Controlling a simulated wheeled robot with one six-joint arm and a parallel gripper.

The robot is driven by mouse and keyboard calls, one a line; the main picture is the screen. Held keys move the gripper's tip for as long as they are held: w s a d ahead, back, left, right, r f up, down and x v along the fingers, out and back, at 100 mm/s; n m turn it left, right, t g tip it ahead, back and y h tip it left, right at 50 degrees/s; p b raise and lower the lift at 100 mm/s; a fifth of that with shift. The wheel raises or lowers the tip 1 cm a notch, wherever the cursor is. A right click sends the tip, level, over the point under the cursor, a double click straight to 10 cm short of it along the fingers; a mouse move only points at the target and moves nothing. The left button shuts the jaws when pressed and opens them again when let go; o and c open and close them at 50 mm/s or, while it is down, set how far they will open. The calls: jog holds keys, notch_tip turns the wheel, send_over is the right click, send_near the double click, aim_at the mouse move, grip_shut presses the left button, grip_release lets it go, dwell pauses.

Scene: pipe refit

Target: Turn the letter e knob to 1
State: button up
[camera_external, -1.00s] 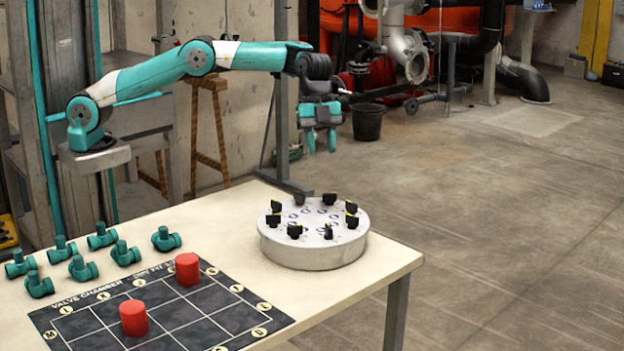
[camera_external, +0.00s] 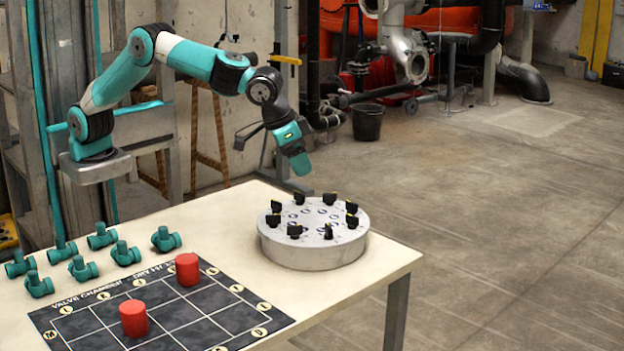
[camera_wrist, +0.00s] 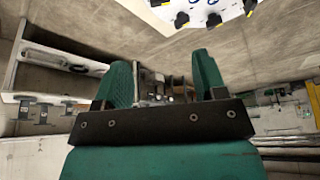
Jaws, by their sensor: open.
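The round grey dial plate (camera_external: 313,250) stands on the table, with several black knobs with yellow marks set in a ring on top. One of the knobs (camera_external: 328,231) is at the front right of the ring. The letters beside the knobs are too small to read, so I cannot tell which is e. My gripper (camera_external: 301,168) is in the air above and behind the dial, tilted, apart from every knob. In the wrist view my gripper (camera_wrist: 165,82) shows two spread teal fingers with nothing between them. Part of the dial (camera_wrist: 222,8) with some knobs shows at the top edge there.
A dark valve chamber mat (camera_external: 165,315) with two red cylinders (camera_external: 187,269) lies at the front left of the table (camera_external: 375,262). Several teal valve fittings (camera_external: 166,239) stand at the left. The tabletop around the dial is clear.

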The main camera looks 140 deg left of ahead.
aim_at(329, 226)
jog(key=p+x, duration=0.2)
jog(key=x, duration=1.5)
jog(key=shift+s+f+p, duration=0.1)
jog(key=shift+f+p, duration=0.1)
jog(key=shift+p, duration=0.1)
jog(key=shift+c, duration=0.5)
jog(key=c, duration=0.8)
jog(key=shift+m+b, duration=0.3)
jog(key=shift+m, duration=0.1)
jog(key=shift+m+t+h+b, duration=0.3)
jog(key=shift+m+t+b, duration=0.15)
jog(key=shift+m, duration=0.45)
jog(key=shift+m+t+h+b, duration=0.35)
jog(key=shift+m+h+b, duration=0.2)
jog(key=shift+m, duration=0.95)
